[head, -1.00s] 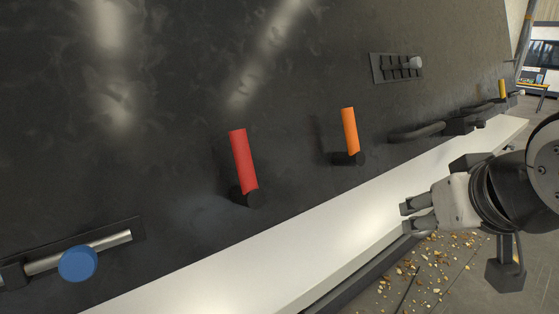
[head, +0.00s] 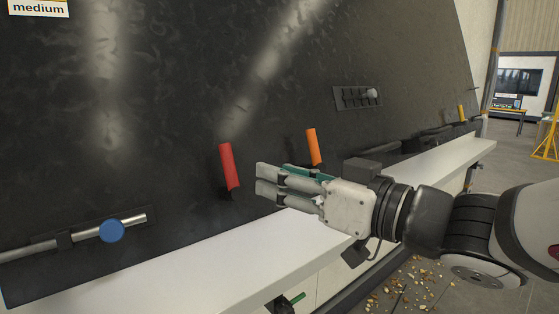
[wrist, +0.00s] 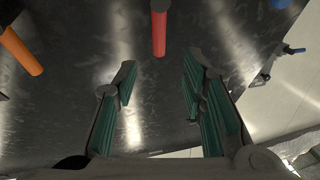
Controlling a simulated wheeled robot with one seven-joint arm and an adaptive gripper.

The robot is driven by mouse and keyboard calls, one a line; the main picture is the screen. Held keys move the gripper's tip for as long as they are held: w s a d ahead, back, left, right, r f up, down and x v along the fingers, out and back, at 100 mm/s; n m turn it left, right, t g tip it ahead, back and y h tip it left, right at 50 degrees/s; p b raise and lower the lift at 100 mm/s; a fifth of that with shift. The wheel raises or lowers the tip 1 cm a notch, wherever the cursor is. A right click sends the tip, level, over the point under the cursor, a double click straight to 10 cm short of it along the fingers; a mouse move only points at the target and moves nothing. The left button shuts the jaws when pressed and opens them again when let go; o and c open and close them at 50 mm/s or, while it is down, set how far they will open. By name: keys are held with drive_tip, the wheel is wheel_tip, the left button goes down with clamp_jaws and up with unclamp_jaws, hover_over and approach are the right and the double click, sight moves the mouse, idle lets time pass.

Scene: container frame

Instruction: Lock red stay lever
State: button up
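The red stay lever (head: 229,166) stands up from a dark pivot on the dark panel, tilted slightly. It also shows in the wrist view (wrist: 159,30), at the top middle, just beyond the fingertips and roughly in line with the gap between them. My gripper (head: 262,181) is to the right of the red lever in the head view, pointing left towards it, apart from it. In the wrist view my gripper (wrist: 158,72) is open, with green-padded fingers spread and nothing between them.
An orange lever (head: 314,147) stands behind my gripper, also at upper left in the wrist view (wrist: 20,52). A sliding bolt with a blue knob (head: 112,230) is at lower left. A slotted plate (head: 357,96) sits upper right. A white ledge (head: 190,262) runs below the panel.

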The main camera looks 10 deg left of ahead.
sight(232, 160)
drive_tip(key=p+x, duration=0.1)
drive_tip(key=x, duration=1.2)
drive_tip(key=shift+w+a, duration=0.1)
clamp_jaws()
